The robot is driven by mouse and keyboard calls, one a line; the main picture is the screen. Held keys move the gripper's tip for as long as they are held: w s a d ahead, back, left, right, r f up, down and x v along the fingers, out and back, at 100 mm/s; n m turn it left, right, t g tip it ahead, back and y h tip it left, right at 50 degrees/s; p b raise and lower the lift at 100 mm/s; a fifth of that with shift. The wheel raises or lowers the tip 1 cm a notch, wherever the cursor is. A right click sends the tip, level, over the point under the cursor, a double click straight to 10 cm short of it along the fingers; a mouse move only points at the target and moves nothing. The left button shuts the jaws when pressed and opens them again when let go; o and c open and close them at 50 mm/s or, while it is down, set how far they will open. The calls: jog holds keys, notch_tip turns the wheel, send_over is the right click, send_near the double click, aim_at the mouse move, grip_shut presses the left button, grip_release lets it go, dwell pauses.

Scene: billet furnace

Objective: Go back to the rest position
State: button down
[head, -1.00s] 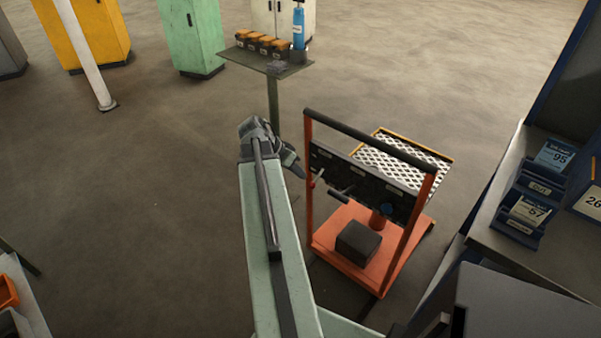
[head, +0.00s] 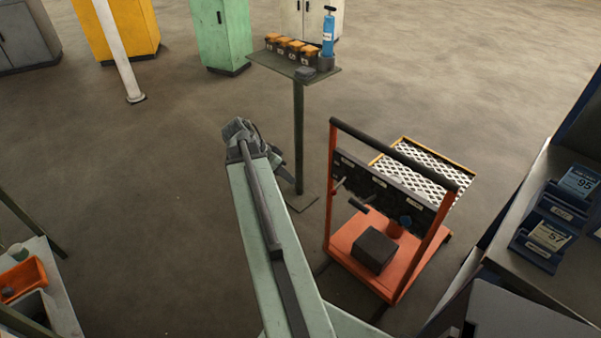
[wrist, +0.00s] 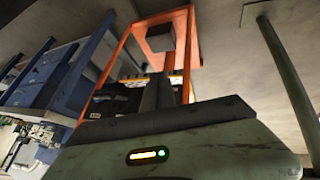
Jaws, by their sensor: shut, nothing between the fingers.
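My pale green arm reaches forward through the middle of the head view. My gripper (head: 281,170) is at its far end, partly hidden behind the wrist, over open floor and left of the orange trolley (head: 333,195). In the wrist view the dark fingers of my gripper (wrist: 158,92) are together with nothing between them. The trolley (wrist: 118,62) shows beyond them, tilted in that picture.
A small stand (head: 298,135) holds several orange-topped boxes and a blue bottle (head: 328,38). A workbench (head: 515,200) with blue card holders stands at right. An orange bin (head: 24,277) is at lower left. Floor left of my arm is clear.

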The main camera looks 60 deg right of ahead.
jog(key=shift+w+a, duration=0.25)
jog(key=shift+a, duration=0.1)
jog(key=w+a+r+n+t+p, duration=0.3)
jog(key=w+a+n+p, duration=0.15)
jog(key=w+a, duration=1.2)
jog(key=w+a+n+t+y, duration=0.1)
jog(key=a+n+y, duration=0.1)
jog(key=a+n, duration=0.6)
jog(key=w+a+f+n+t+y+p, duration=0.1)
jog(key=a+n, duration=0.8)
jog(key=a, duration=1.1)
jog(key=shift+w+a+y, duration=0.15)
jog(key=shift+w+y, duration=0.5)
jog(key=shift+y, duration=0.15)
